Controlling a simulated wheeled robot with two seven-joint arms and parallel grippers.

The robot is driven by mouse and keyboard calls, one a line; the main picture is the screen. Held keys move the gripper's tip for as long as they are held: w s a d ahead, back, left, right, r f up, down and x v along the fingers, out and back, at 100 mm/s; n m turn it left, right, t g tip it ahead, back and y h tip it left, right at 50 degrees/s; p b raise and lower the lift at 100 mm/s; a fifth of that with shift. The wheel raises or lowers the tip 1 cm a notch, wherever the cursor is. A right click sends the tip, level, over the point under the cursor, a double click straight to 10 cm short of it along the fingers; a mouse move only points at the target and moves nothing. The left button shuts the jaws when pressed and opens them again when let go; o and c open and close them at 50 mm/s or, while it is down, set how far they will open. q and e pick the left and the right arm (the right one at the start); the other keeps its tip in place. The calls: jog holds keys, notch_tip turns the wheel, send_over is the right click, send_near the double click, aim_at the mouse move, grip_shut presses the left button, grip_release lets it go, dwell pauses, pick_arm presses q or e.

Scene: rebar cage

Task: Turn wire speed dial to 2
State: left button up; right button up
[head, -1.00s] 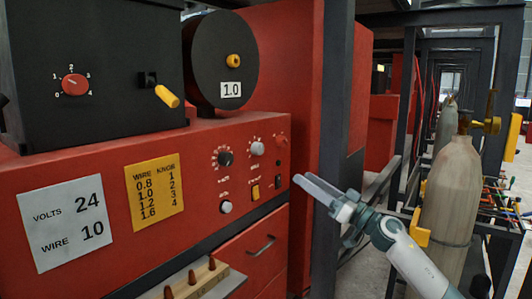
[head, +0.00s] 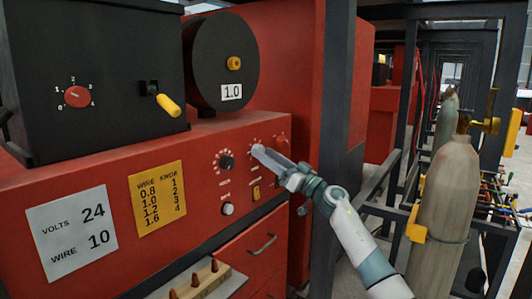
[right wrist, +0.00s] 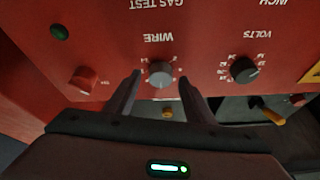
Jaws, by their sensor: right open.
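On the red panel is a grey round knob (right wrist: 160,73); it is labelled WIRE in the upside-down right wrist view and ringed by small numbers. My right gripper (right wrist: 160,78) is open with its fingers on either side of this knob; I cannot tell whether they touch it. In the head view the right gripper (head: 260,153) covers most of the knob. A separate red dial (head: 77,97), marked 0 to 4, is on the black box at the left; its setting is too small to read surely. My left gripper is not in view.
A black VOLTS knob (head: 225,162) is beside the grey one, and a red knob (right wrist: 83,80) is on its other side. A white card (head: 72,232) reads VOLTS 24, WIRE 10. A yellow card (head: 157,197) lists wire sizes and knob numbers. A dark post (head: 334,110) stands right of the panel.

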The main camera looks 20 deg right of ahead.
jog(key=shift+w+a+r, duration=0.1)
jog(key=shift+w+a, duration=0.15)
jog(key=shift+w, duration=0.05)
jog(key=c, duration=1.1)
jog(key=shift+o, duration=0.2)
